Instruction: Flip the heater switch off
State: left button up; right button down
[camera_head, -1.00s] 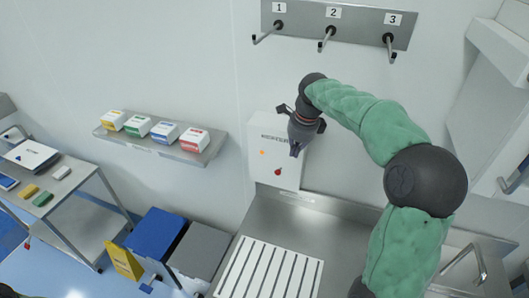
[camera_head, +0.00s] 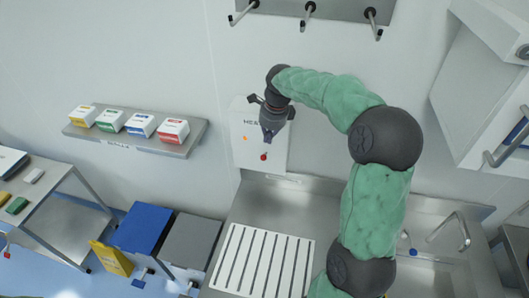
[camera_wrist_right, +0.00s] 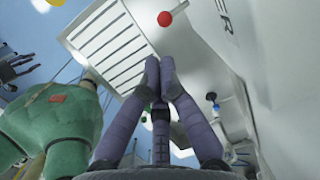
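The heater box (camera_head: 243,122) is a white wall unit above the steel counter, with part of its lettering covered by my right gripper. It carries a small lit orange lamp (camera_head: 245,138) and a red switch (camera_head: 263,157) below it. The red switch also shows at the top of the right wrist view (camera_wrist_right: 165,18), beyond the fingertips. My right gripper (camera_head: 267,139) is in front of the box, just above the switch in the picture and apparently apart from it. In the right wrist view its fingers (camera_wrist_right: 159,68) are together and empty.
The steel counter (camera_head: 318,213) below the box holds a white slotted board (camera_head: 262,262). A tap (camera_head: 452,230) is at the right. A wall shelf (camera_head: 135,140) with several coloured boxes is at the left. A hook rail (camera_head: 335,10) is above.

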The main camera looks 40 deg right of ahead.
aim_at(263, 157)
jog(key=f, duration=0.3)
jog(key=w+f+p, duration=0.1)
jog(key=f, duration=0.2)
jog(key=w+f, duration=0.1)
jog(key=f, duration=0.2)
jog(key=shift+a, duration=0.1)
jog(key=shift+f, duration=0.1)
